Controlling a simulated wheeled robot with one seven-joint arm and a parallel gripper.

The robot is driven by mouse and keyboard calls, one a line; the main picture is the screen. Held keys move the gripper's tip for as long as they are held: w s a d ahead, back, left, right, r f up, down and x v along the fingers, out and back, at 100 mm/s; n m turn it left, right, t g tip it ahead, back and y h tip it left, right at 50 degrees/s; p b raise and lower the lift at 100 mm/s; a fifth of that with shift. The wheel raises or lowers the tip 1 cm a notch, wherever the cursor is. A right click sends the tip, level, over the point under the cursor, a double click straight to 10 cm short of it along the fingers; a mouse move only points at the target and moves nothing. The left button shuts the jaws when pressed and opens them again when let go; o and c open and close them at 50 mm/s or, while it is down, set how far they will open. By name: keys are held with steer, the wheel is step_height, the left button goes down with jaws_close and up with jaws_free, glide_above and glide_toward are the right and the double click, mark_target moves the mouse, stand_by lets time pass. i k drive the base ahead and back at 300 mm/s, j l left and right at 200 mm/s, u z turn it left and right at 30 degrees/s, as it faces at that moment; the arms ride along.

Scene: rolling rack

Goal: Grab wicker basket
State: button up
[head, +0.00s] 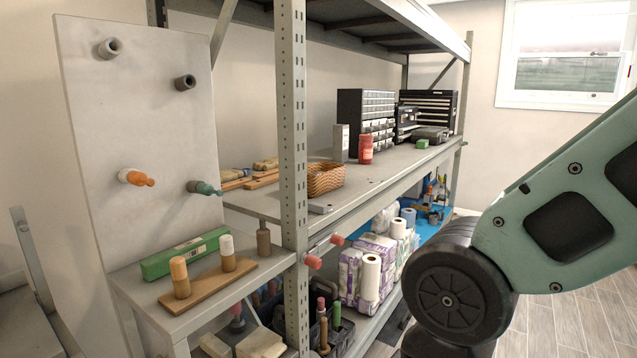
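The wicker basket (326,181) is small, orange-brown and woven. It sits on the middle shelf of the grey metal rack, just right of the front upright post. Its left end is close to the post in this view. My arm fills the right side of the head view, well to the right of the basket. My gripper is out of the frame, so its state does not show.
The rack's perforated post (292,120) stands just left of the basket. A red jar (365,150) and a grey box (341,143) stand behind it to the right. Red-ended pegs (313,262) stick out below. Wooden floor (570,315) is open at lower right.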

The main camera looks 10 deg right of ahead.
mark_target(332, 178)
steer(key=i+l+z, duration=0.35)
steer(key=i, duration=0.35)
steer(key=i+l+z, duration=0.35)
steer(key=i, duration=0.4)
steer(key=i+l+z, duration=0.1)
steer(key=i+z, duration=0.2)
steer(key=i, duration=0.45)
steer(key=i+l+u, duration=0.1)
steer(key=i+u, duration=0.3)
steer(key=i+l+u, duration=0.25)
steer(key=i+u, duration=0.2)
steer(key=i+l+u, duration=0.4)
steer(key=i, duration=0.05)
